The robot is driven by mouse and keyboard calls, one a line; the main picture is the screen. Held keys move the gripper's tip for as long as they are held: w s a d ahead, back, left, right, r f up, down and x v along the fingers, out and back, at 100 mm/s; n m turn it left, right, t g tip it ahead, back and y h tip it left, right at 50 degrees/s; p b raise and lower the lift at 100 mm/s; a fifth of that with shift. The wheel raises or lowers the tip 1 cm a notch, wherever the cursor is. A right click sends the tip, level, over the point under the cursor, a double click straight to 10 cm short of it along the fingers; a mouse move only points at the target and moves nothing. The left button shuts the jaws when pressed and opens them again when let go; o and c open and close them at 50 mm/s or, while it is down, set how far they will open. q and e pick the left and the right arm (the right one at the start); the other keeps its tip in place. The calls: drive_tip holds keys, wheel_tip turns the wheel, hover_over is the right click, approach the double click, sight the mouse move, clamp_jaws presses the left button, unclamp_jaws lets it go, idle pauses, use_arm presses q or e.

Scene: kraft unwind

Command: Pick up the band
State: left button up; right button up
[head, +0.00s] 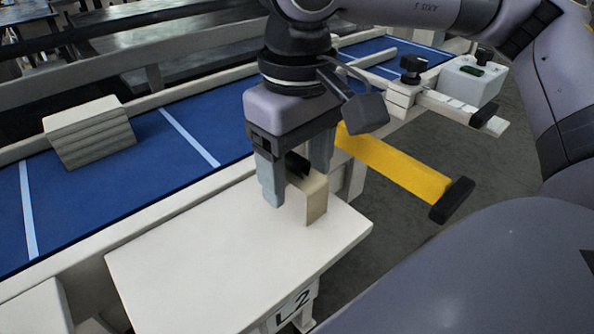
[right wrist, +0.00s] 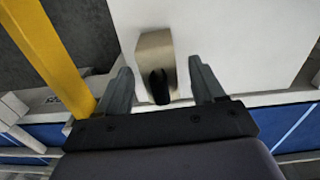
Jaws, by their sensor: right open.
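The band (head: 316,200), a tan kraft-coloured strip, stands at the back right of a white table (head: 190,250) marked L2. My right gripper (head: 298,187) points down over it, with its two grey fingers apart. In the right wrist view the band (right wrist: 155,52) lies between and just beyond the open fingers (right wrist: 160,70), with a gap on each side. A black piece (right wrist: 158,88) shows at the band's near end, between the fingers. The band's far side is partly hidden by the gripper in the head view. My left gripper is not in view.
A blue conveyor (head: 170,165) with pale rails runs behind the table, carrying a cream block (head: 90,135). A yellow bar (head: 395,168) with a black end juts out right of the gripper. The table's front and left are clear.

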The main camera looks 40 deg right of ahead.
drive_tip(key=shift+f, duration=0.55)
drive_tip(key=c, duration=0.9)
